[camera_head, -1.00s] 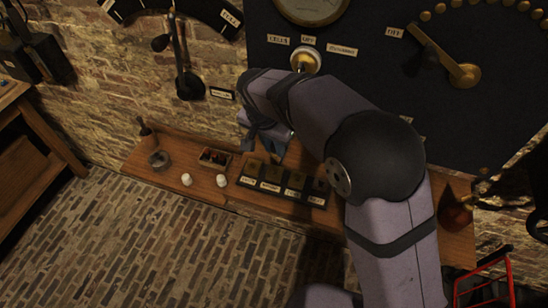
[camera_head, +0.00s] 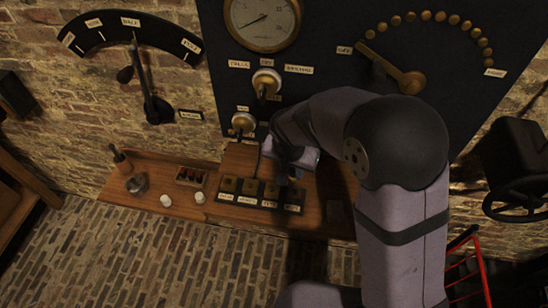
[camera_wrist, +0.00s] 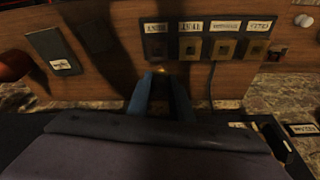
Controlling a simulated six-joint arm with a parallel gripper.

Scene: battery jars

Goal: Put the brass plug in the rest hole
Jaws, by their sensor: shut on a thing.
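My gripper (camera_wrist: 163,84) points down at the shelf, close to the row of sockets. Its blue-grey fingers are shut on a small brass-coloured thing (camera_wrist: 163,71), which seems to be the brass plug; little of it shows. In the head view my gripper (camera_head: 286,176) is over the right part of the dark socket block (camera_head: 240,203), hiding some of it. The wrist view shows the block's brass squares with labels; the square at its left end (camera_wrist: 155,47) looks darker. A separate dark plate with one label (camera_wrist: 51,45) lies further left there; I cannot read it or make out a hole.
The wooden shelf (camera_head: 152,181) also holds two white knobs (camera_head: 166,200), a small box of red pieces (camera_head: 190,177) and a grey ring-shaped thing (camera_head: 136,184). The dark panel with a gauge (camera_head: 262,22) and levers stands behind. Shelf right of the block is mostly clear.

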